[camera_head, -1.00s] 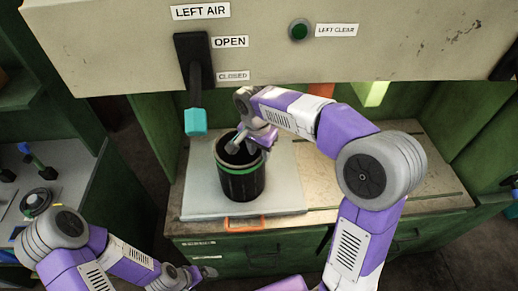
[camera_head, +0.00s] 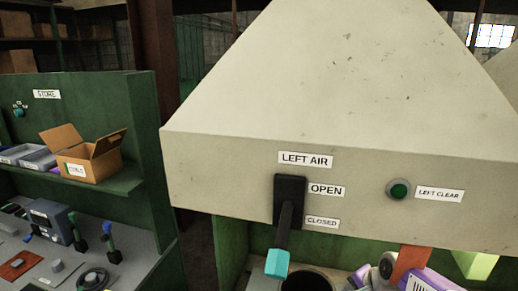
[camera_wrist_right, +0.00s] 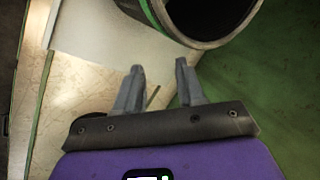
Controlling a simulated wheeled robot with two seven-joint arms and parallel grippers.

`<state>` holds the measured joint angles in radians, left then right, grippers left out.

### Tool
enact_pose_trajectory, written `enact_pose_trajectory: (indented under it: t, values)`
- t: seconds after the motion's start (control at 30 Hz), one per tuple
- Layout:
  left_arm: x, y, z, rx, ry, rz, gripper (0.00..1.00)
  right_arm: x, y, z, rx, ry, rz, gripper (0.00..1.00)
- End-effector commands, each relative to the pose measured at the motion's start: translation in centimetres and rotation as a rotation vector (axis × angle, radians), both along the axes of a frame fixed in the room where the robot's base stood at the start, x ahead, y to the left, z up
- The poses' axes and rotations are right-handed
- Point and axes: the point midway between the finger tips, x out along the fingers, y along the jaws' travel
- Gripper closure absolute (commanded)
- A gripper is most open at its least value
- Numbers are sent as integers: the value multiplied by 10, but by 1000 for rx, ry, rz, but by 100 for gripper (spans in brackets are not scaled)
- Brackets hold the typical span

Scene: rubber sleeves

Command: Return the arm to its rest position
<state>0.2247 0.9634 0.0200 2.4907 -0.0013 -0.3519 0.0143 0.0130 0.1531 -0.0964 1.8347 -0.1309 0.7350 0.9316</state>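My right gripper (camera_wrist_right: 158,85) shows in the right wrist view with its two grey fingers apart and nothing between them. The rim of a black cylindrical container (camera_wrist_right: 205,40) with a green band is just beyond the fingertips. In the head view the top of the container (camera_head: 308,281) shows at the bottom edge. Part of my right arm (camera_head: 425,282) shows to the right of it, but its fingers cannot be made out there. My left gripper is outside both current views.
A pale hood (camera_head: 350,110) overhangs the bench. It carries a LEFT AIR lever with a teal handle (camera_head: 277,263), pointing down towards CLOSED, and a green LEFT CLEAR button (camera_head: 398,189). At left, shelves hold an open cardboard box (camera_head: 85,155). Below stands a cluttered grey bench (camera_head: 60,270).

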Motion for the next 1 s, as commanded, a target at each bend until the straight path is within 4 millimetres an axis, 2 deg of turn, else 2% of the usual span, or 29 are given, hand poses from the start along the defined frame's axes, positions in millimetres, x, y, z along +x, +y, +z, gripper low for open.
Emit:
enact_pose_trajectory:
  t: [0.03, 0.17, 0.27, 0.4, 0.6, 0.63, 0.7, 0.77, 0.9, 1.0]
  values:
    - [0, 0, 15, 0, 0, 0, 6, -6, 0, -10, -11, 28, 32, 61]
    - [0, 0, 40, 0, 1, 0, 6, -29, 2, -49, -42, 93, 136, 61]
    - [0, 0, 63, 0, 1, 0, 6, -59, 3, -79, -67, 152, 232, 61]
    - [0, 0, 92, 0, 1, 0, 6, -110, 5, -112, -93, 225, 360, 61]
    - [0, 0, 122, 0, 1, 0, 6, -186, 11, -139, -115, 314, 526, 61]
    - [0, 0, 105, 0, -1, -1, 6, -184, 23, -163, -118, 300, 566, 61]
    - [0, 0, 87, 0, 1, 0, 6, -190, 45, -197, -117, 281, 646, 61]
    - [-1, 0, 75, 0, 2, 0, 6, -198, 65, -222, -111, 263, 714, 61]
    - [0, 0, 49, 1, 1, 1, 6, -223, 117, -273, -74, 200, 870, 61]
    - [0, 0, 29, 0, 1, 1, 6, -220, 129, -307, -51, 174, 843, 61]
